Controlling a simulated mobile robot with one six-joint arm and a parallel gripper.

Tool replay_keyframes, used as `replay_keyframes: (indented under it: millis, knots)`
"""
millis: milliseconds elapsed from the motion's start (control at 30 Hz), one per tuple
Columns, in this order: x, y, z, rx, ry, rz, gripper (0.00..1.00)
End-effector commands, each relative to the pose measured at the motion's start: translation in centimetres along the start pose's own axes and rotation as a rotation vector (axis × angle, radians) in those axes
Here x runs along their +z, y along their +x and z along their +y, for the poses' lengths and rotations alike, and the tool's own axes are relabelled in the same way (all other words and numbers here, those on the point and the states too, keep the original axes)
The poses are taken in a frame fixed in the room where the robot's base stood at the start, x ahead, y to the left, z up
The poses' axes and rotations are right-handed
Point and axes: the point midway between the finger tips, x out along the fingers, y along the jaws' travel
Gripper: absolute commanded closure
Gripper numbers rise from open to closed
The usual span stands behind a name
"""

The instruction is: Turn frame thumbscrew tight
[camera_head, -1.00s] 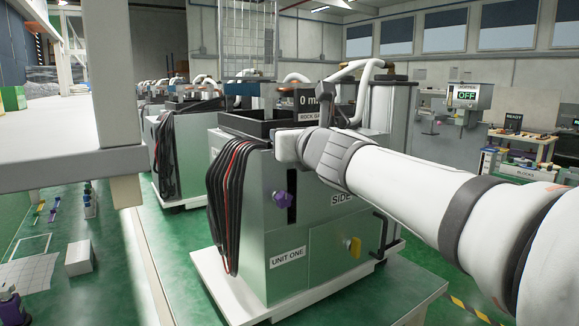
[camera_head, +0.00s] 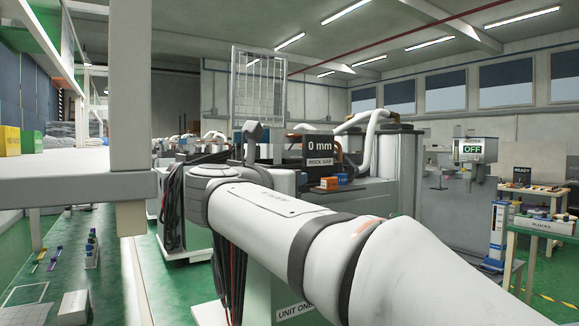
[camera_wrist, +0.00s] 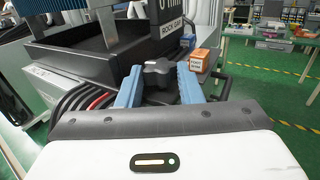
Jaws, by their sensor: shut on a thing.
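A black lobed knob (camera_wrist: 160,72), which looks like the frame thumbscrew, stands between the two blue fingers of my gripper (camera_wrist: 159,84) in the wrist view. The fingers are shut on the knob, one on each side of it. The knob's shaft and the place where it is seated are hidden. In the head view my white arm reaches across the front of the unit, and my fingers are hidden there. An upright wire mesh frame (camera_head: 258,88) rises behind my wrist.
A sign reading 0 mm, ROCK GAP (camera_head: 319,154) stands on the unit. An orange box (camera_wrist: 199,61) and a blue box (camera_head: 343,179) sit close to the right of my fingers. Dark and red cables (camera_wrist: 95,103) hang at left. A white shelf (camera_head: 80,188) is at far left.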

Motion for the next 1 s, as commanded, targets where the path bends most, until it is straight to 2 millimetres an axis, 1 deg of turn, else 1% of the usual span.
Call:
replay_keyframes:
  millis: [33, 200, 400, 967, 1000]
  knots:
    - [0.56, -0.02, 0.31, -0.032, -0.005, 0.003, 0.9]
    - [0.47, 0.04, 0.42, -0.13, -0.004, 0.002, 0.9]
    - [0.27, 0.03, 0.48, -0.198, -0.002, 0.0, 0.9]
    - [-0.02, 0.02, 0.4, -0.23, 0.0, -0.001, 0.9]
    - [-0.02, 0.03, 0.39, -0.231, 0.0, -0.001, 0.66]
